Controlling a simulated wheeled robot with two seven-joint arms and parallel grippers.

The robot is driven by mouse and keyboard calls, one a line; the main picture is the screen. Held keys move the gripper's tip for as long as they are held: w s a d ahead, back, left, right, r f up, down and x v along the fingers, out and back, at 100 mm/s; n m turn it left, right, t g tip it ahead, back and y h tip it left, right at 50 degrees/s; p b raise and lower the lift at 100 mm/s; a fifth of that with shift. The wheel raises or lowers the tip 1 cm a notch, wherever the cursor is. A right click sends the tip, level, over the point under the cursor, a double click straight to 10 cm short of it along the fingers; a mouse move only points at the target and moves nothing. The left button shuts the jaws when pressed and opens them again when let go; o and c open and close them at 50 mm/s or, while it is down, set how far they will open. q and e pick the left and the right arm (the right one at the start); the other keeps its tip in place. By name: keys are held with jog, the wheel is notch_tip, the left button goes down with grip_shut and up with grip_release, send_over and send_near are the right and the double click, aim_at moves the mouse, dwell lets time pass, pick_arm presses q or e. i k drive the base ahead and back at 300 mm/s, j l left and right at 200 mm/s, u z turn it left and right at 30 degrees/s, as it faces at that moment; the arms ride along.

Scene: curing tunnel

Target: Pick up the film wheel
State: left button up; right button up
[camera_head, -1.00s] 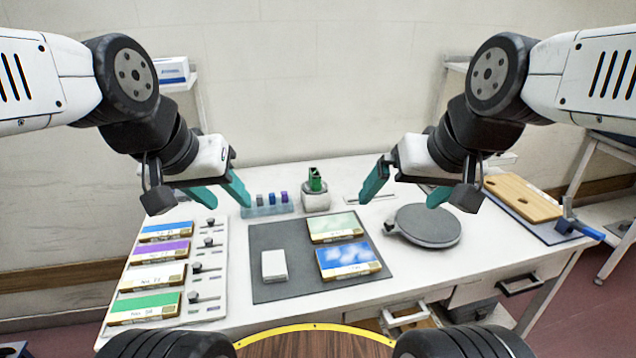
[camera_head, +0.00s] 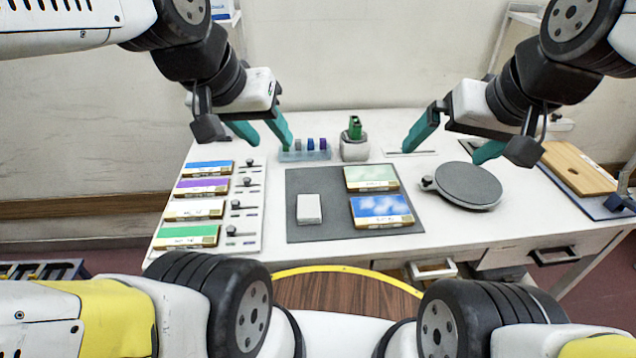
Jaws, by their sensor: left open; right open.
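No thing in view is clearly recognisable as the film wheel. Candidates are the small blue, grey and purple pieces (camera_head: 311,145) standing in a pale rack (camera_head: 291,156) at the back of the table, and a green piece (camera_head: 355,127) upright in a grey-white holder (camera_head: 354,152) beside it. A dark round plate (camera_head: 469,184) with a side knob lies at the right. My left gripper (camera_head: 272,143) is open and empty, left of the rack. My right gripper (camera_head: 440,156) is open and empty above the table, behind the round plate.
A dark mat (camera_head: 330,227) holds a white block (camera_head: 309,208), a green panel (camera_head: 371,178) and a blue panel (camera_head: 382,211). Several coloured panels sit on a white board (camera_head: 251,206) at left. A wooden board (camera_head: 577,168) lies at right. The front table strip is clear.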

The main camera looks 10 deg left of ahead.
aim_at(355, 134)
jog(key=i+l+u, duration=0.1)
jog(key=l+u, duration=0.15)
jog(key=u, duration=0.25)
jog(key=l+u, duration=0.3)
jog(key=u, duration=0.2)
jog(key=l+u, duration=0.3)
jog(key=u, duration=0.2)
